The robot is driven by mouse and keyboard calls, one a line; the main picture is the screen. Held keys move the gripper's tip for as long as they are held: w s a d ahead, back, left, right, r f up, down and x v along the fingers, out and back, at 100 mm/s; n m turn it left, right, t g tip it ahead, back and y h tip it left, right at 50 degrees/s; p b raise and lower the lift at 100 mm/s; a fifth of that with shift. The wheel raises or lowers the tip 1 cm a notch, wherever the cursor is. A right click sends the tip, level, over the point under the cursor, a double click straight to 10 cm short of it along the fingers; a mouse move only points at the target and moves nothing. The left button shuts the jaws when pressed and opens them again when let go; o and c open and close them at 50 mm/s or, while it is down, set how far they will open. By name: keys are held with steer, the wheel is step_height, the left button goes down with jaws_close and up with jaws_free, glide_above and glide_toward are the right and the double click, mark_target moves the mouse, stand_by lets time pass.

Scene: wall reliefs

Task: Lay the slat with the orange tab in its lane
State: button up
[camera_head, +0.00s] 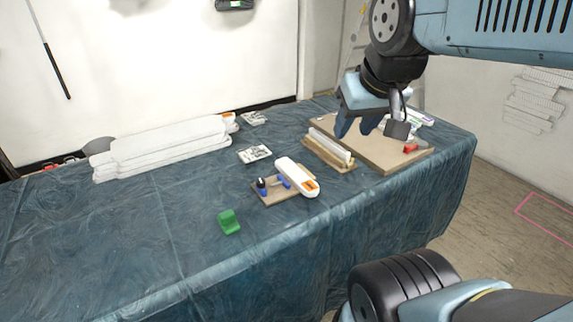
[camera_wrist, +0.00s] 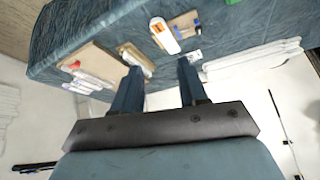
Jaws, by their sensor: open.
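A short white piece with an orange end (camera_head: 296,176) lies across a small wooden board with blue parts (camera_head: 272,195), its orange end toward the table's front. It also shows in the wrist view (camera_wrist: 163,35). A wooden holder (camera_head: 341,165) with thin white slats (camera_head: 329,146) on it stands to its right; a lane cannot be made out clearly. Long white slats (camera_head: 165,147) lie stacked at the left, with orange at their right end. My gripper (camera_head: 355,129) is open and empty, above the table near the holder. Its two fingers show apart in the wrist view (camera_wrist: 158,67).
A large tan board (camera_head: 385,150) with a red item (camera_head: 411,148) lies at the right. A green block (camera_head: 229,222) sits near the front. Small printed cards (camera_head: 254,154) lie behind the wooden board. The left front of the blue-covered table (camera_head: 120,235) is clear.

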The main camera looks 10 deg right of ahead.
steer(key=shift+w, duration=0.1)
steer(key=shift+o, duration=0.2)
steer(key=o, duration=0.3)
steer(key=shift+w, duration=0.4)
steer(key=o, duration=0.6)
steer(key=shift+n+g, duration=0.5)
steer(key=shift+g, duration=0.2)
steer(key=w, duration=0.2)
steer(key=w+f, duration=0.1)
steer(key=w, duration=0.1)
steer(key=w+d+f, duration=0.1)
steer(key=w, duration=0.1)
steer(key=shift+w+f, duration=0.1)
steer(key=shift+f, duration=0.05)
steer(key=n+g, duration=0.3)
steer(key=g, duration=0.1)
glide_above(312, 188)
steer(key=f, duration=2.7)
steer(key=shift+w+d, duration=0.15)
steer(key=shift+d, duration=0.1)
steer(key=shift+a+f, duration=0.2)
steer(key=shift+f, duration=0.75)
steer(key=shift+a+f, duration=0.15)
steer(key=shift+f, duration=1.6)
